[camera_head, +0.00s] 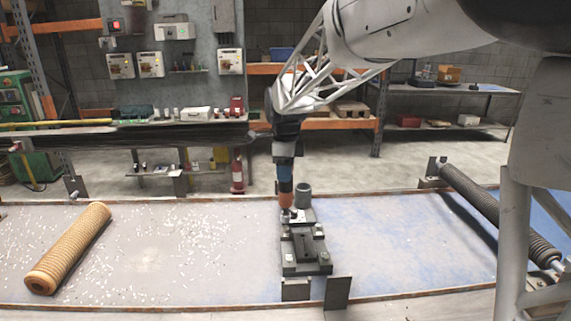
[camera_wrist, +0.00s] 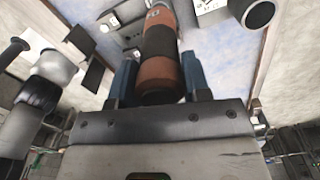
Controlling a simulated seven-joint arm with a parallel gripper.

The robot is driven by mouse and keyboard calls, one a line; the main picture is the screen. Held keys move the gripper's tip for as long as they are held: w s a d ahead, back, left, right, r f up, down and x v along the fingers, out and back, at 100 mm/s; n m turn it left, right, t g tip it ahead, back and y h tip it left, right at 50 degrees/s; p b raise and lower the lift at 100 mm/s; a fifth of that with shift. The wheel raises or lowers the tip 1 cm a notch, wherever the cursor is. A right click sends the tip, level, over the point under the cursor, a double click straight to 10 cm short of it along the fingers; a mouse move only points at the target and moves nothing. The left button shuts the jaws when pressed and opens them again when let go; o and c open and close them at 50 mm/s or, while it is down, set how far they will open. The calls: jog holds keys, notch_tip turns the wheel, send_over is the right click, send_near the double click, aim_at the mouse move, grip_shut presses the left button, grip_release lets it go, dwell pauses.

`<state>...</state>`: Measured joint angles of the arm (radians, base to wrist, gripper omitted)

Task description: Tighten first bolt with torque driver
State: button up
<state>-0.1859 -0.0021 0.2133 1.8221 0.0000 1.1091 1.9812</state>
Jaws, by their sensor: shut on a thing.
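My gripper (camera_head: 285,182) is shut on the torque driver (camera_head: 286,200), a black and orange-brown cylinder held upright. In the wrist view the driver (camera_wrist: 160,50) sits between the two blue fingers of my gripper (camera_wrist: 158,80). The driver's lower end is at the back end of a dark metal fixture (camera_head: 304,247) on the table. Several light bolt heads show on the fixture, one at its front right (camera_head: 324,257). Whether the driver's tip touches a bolt cannot be told; the tip is small in the head view.
A grey cylindrical cup (camera_head: 303,195) stands just behind the fixture, close to the driver. A tan ribbed roll (camera_head: 70,248) lies on the left of the table, and a dark roller (camera_head: 495,215) is at the right. An upright dark plate (camera_head: 338,293) stands at the front edge.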

jog(key=shift+f, duration=1.75)
dwell(4.0)
jog(key=shift+r, duration=0.15)
jog(key=shift+r, duration=2.9)
